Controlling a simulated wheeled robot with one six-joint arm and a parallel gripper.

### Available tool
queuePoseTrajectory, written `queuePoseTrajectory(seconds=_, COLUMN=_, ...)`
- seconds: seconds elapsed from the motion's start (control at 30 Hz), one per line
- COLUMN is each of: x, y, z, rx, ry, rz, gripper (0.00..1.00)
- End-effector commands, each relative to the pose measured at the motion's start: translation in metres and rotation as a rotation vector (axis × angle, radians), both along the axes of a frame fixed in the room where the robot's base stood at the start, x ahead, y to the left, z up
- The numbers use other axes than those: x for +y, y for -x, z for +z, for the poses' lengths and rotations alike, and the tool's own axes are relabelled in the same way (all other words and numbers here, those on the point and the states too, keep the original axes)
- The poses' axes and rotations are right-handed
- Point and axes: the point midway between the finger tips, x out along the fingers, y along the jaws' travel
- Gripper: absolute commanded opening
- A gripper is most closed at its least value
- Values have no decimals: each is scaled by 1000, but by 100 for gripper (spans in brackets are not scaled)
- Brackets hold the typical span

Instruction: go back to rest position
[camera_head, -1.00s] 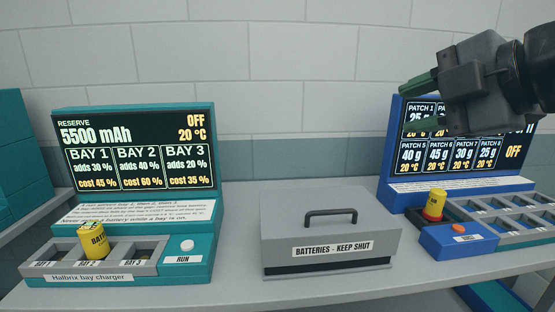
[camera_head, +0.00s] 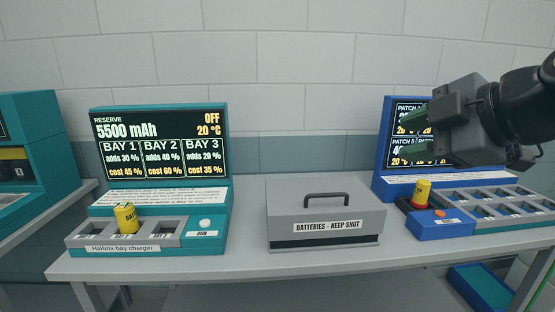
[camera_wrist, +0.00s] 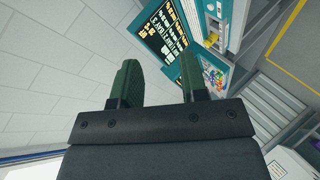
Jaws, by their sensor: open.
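My gripper (camera_head: 415,134) is raised at the right of the head view, in front of the blue machine's screen, with nothing seen between its fingers. In the wrist view its two green fingers (camera_wrist: 160,84) stand apart and empty. A yellow battery (camera_head: 126,218) stands in the middle bay of the teal Halbrix bay charger (camera_head: 205,215). Another yellow battery (camera_head: 422,193) stands on the blue machine (camera_head: 440,229) at the right. My gripper is above and apart from both.
A closed grey box (camera_head: 325,211) labelled "BATTERIES - KEEP SHUT" stands between the two machines on the grey table (camera_head: 250,264). Another teal unit (camera_head: 35,140) is at the far left. A blue bin (camera_head: 482,287) sits below the table's right end. The air above the box is clear.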

Motion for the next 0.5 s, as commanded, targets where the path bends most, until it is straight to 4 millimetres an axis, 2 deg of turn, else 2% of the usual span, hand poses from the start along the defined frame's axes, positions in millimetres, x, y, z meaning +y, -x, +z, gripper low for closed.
queuePoseTrajectory(seconds=0.17, x=0, y=-13, z=-27, rx=171, ry=-143, rz=-125, gripper=40)
queuePoseTrajectory(seconds=0.27, x=1, y=-20, z=-51, rx=289, ry=-227, rz=-222, gripper=40)
queuePoseTrajectory(seconds=0.37, x=4, y=-24, z=-80, rx=425, ry=-316, rz=-348, gripper=40)
queuePoseTrajectory(seconds=0.5, x=14, y=-23, z=-138, rx=651, ry=-433, rz=-606, gripper=40)
